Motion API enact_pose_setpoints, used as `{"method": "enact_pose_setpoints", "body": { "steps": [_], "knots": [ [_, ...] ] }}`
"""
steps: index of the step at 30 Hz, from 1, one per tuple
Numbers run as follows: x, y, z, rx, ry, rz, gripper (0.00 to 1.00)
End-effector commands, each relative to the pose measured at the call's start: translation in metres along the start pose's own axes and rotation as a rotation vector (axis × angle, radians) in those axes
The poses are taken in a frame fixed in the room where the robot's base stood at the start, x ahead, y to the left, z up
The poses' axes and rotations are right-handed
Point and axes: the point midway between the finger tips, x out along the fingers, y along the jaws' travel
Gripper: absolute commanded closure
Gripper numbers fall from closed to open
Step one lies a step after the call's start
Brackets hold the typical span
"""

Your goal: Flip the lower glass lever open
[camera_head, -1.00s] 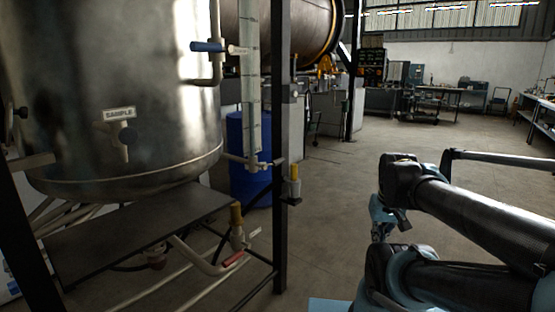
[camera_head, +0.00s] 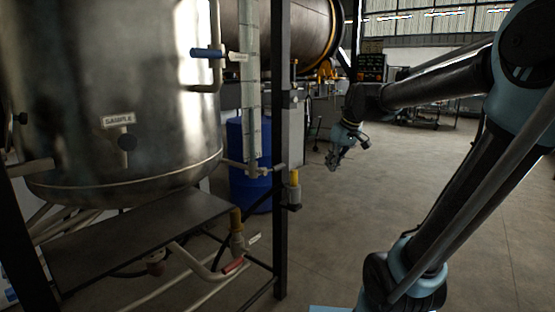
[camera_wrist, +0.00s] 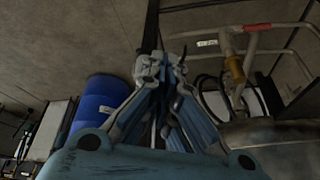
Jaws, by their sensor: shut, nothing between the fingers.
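The sight glass (camera_head: 251,90) is a tall clear tube beside the steel tank. Its upper valve has a blue lever (camera_head: 207,52). The lower glass valve (camera_head: 262,169) sits at the foot of the tube, with a small pale handle pointing right; its exact pose is too small to tell. My gripper (camera_head: 335,160) hangs in the air to the right of the lower valve and the black post, apart from both. The wrist view shows the gripper (camera_wrist: 164,70) shut and empty. I cannot make out the lower lever in the wrist view.
A black frame post (camera_head: 280,130) stands between gripper and sight glass. A yellow-topped fitting (camera_head: 294,188) is mounted on it. A blue drum (camera_head: 240,190) stands behind. A red-handled drain valve (camera_head: 233,265) is low at the front. Open floor (camera_head: 330,240) lies right of the post.

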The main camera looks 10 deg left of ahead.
Motion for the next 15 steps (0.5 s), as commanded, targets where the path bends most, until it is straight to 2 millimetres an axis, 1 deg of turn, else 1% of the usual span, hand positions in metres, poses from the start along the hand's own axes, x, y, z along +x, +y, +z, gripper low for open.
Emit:
{"method": "enact_pose_setpoints", "body": {
  "steps": [1, 3, 8, 15],
  "knots": [
    [-0.001, -0.002, -0.017, -0.027, 0.009, -0.011, 1.00],
    [-0.001, -0.005, -0.039, -0.064, 0.023, -0.026, 1.00],
    [0.000, -0.013, -0.090, -0.148, 0.057, -0.058, 1.00],
    [0.007, -0.030, -0.164, -0.270, 0.110, -0.104, 1.00]
  ]
}}
